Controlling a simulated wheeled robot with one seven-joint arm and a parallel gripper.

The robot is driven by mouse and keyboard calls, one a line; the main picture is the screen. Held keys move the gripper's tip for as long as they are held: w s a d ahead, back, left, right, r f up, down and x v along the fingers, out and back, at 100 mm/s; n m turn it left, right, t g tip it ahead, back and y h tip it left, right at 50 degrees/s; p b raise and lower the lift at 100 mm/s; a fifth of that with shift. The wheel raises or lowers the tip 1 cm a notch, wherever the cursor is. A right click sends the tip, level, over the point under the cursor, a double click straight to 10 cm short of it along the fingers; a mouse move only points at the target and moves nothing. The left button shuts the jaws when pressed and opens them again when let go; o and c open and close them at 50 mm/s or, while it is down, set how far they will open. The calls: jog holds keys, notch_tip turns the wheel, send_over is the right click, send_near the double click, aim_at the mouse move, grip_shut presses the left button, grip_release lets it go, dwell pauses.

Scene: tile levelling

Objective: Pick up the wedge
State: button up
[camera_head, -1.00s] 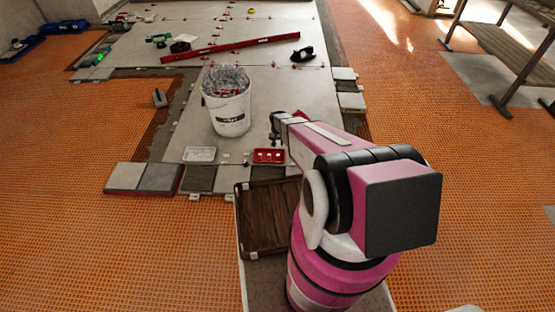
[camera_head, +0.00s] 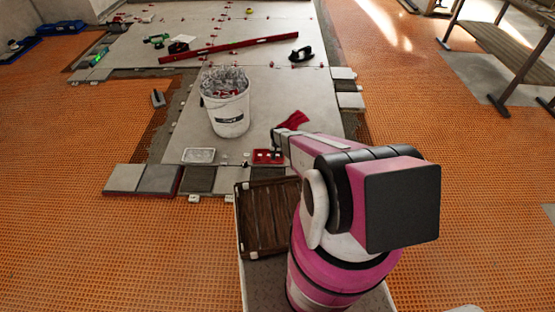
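A small red tray (camera_head: 262,160) sits on the pale tiles near the front edge, with small pale bits in it. A white tray (camera_head: 199,156) is to its left. No single wedge stands out clearly; small red pieces, possibly wedges, dot the tile joints, such as one red piece (camera_head: 243,38) at the back. My gripper (camera_head: 277,152) is low over the right end of the red tray, pointing down. Its fingers are too small and dark to show whether they are open or hold anything. It hides part of the tray.
A white bucket (camera_head: 229,124) full of clear and red pieces stands left of my arm. A red cloth (camera_head: 292,119) lies just behind my gripper. A long red level (camera_head: 228,48) and a black tool (camera_head: 301,54) lie farther back. A brown wooden crate (camera_head: 267,218) is in front.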

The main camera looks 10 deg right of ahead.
aim_at(278, 157)
jog(key=shift+f, duration=1.6)
jog(key=c, duration=0.6)
jog(key=shift+r, duration=0.15)
